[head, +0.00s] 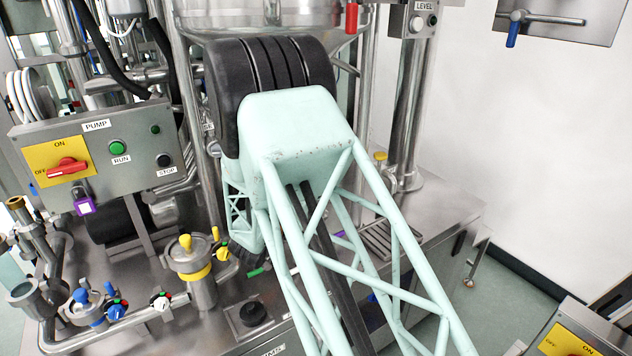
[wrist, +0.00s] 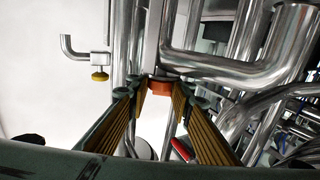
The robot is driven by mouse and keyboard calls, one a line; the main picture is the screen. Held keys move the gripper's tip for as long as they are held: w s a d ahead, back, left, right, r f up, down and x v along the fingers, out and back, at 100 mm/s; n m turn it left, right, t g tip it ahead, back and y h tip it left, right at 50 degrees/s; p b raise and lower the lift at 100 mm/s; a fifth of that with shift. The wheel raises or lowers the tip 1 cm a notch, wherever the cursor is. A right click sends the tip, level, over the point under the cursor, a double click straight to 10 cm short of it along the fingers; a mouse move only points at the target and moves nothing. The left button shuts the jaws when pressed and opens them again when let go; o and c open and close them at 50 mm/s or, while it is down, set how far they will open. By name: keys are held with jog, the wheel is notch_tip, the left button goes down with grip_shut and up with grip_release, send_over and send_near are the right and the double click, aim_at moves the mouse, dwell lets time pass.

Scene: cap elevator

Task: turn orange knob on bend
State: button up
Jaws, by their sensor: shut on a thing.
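The orange knob (wrist: 159,86) shows in the wrist view at the middle, below a steel pipe bend (wrist: 225,66). My gripper (wrist: 160,91) has its two ribbed yellow-lined fingers on either side of it, their tips closed against its sides. Much of the knob is hidden by the fingertips. In the head view my pale green arm covers the middle of the scene, and neither the orange knob nor my fingers can be made out there.
Steel pipes crowd the right of the wrist view. A yellow knob (wrist: 100,76) on a thin pipe stands at the left. In the head view the pump box (head: 95,150) and a yellow-handled pot (head: 192,262) stand left of my arm. Bare wall is at right.

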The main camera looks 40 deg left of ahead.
jog(key=o, duration=0.8)
jog(key=shift+w+d, duration=0.15)
jog(key=shift+d, duration=0.05)
jog(key=shift+o, duration=0.2)
jog(key=shift+a, duration=0.1)
jog(key=shift+s, duration=0.25)
jog(key=shift+s, duration=0.55)
jog(key=s+d, duration=0.2)
jog(key=s, duration=0.8)
jog(key=shift+s+d, duration=0.15)
jog(key=shift+d, duration=0.05)
jog(key=shift+r, duration=0.1)
